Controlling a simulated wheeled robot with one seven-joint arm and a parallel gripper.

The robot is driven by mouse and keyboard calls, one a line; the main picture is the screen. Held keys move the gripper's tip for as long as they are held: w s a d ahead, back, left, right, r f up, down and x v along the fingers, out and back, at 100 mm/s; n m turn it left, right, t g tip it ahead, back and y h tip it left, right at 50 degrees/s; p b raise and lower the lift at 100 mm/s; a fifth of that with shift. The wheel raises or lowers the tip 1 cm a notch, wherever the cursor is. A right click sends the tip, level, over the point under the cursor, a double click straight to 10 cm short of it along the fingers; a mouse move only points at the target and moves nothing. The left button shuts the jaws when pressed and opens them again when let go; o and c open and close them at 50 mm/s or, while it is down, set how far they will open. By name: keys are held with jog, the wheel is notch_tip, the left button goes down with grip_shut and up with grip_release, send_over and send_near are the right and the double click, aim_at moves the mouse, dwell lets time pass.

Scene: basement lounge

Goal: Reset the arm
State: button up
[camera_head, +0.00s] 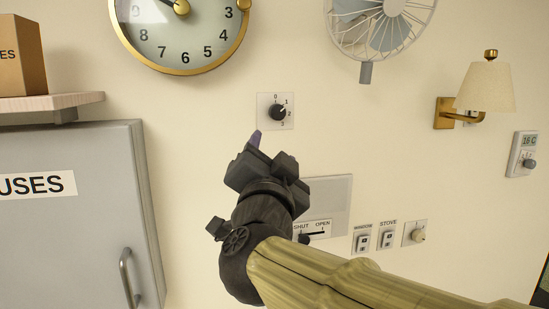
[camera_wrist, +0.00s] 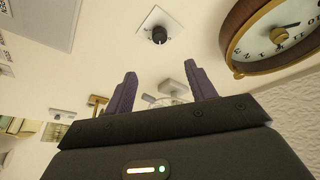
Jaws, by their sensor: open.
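My arm reaches in from the lower right of the head view, with my gripper (camera_head: 256,139) raised in front of the wall, just below and left of a black rotary knob (camera_head: 278,112) on a white plate marked 0 to 3. In the wrist view my gripper (camera_wrist: 155,90) shows two dark purple fingers spread apart with nothing between them. The knob (camera_wrist: 159,35) appears beyond the fingertips there, apart from them. My forearm and wrist hide part of a grey panel (camera_head: 333,200) and the left part of the SHUT/OPEN slider (camera_head: 316,231).
A wall clock (camera_head: 184,38) and a fan (camera_head: 380,30) are above. A grey fuse cabinet (camera_head: 75,220) stands left, below a shelf (camera_head: 50,103) with a box (camera_head: 20,58). A lamp (camera_head: 487,87), a thermostat (camera_head: 521,153) and switches (camera_head: 388,238) are right. Bare wall lies between.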

jog(key=shift+w+f, duration=0.1)
jog(key=w+d+f+n+g+y, duration=0.1)
jog(key=d+f+n+g, duration=0.15)
jog(key=f, duration=0.65)
jog(key=w+d+f+n+g+y, duration=0.1)
jog(key=w+d+f+n+g, duration=0.15)
jog(key=f, duration=0.65)
jog(key=w+d+f+n+g+y, duration=0.1)
jog(key=f+n+g, duration=0.25)
jog(key=f, duration=0.55)
jog(key=s+d+f+g+h, duration=0.1)
jog(key=s+d+f+g, duration=0.4)
jog(key=f, duration=0.4)
jog(key=s+d+f+g+h, duration=0.2)
jog(key=s+d+f+g, duration=0.3)
jog(key=s+d+f, duration=0.2)
jog(key=s+f, duration=0.2)
jog(key=s, duration=0.1)
jog(key=shift+d+f, duration=0.2)
jog(key=shift+f, duration=0.05)
